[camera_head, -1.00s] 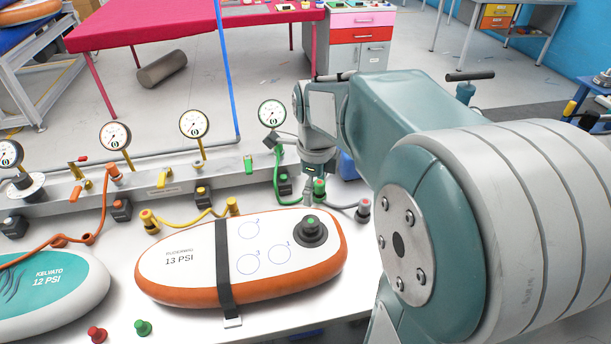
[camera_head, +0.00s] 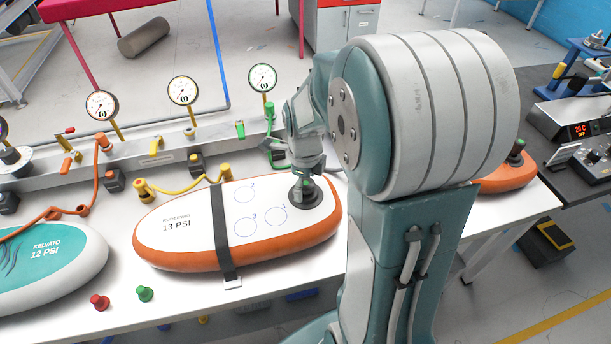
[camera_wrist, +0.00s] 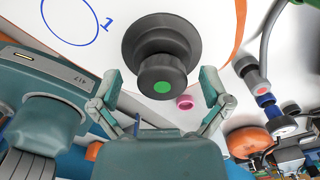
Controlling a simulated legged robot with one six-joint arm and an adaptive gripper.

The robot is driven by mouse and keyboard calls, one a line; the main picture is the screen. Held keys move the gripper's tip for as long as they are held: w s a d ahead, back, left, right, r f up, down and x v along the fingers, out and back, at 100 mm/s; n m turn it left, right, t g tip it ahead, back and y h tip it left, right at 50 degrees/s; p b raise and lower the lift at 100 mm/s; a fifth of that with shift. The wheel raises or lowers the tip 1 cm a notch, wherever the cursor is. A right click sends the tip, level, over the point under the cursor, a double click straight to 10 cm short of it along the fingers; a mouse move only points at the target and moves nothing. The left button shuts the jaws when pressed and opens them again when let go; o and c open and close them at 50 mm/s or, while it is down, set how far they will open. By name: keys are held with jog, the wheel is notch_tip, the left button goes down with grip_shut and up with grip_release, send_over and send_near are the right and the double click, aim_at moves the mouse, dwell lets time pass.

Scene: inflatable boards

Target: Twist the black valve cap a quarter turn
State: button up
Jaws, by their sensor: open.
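The black valve cap (camera_wrist: 163,78) has a green dot on top and sits on a wide dark round base on the board. In the head view the valve (camera_head: 306,196) is at the right end of the white board with an orange rim (camera_head: 172,241), marked 13 PSI. My gripper (camera_wrist: 162,92) is open in the wrist view, its two fingers on either side of the cap's near part. Gaps show between fingers and cap, and I cannot tell any contact. In the head view my gripper (camera_head: 306,180) is right over the valve and partly hides it.
A dark strap (camera_head: 219,230) crosses the board. A teal and white board (camera_head: 50,262) lies to the left. Red (camera_head: 99,302) and green (camera_head: 145,293) plugs stand near the front edge. Gauges (camera_head: 183,91) and a rail with hoses run behind. A small pink ring (camera_wrist: 185,102) shows beside the cap.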

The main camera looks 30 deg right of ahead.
jog(key=shift+d, duration=0.15)
jog(key=c, duration=1.2)
jog(key=o, duration=0.5)
jog(key=c, duration=0.5)
jog(key=n, duration=0.5)
jog(key=shift+f, duration=0.1)
jog(key=shift+n, duration=1)
jog(key=n, duration=0.3)
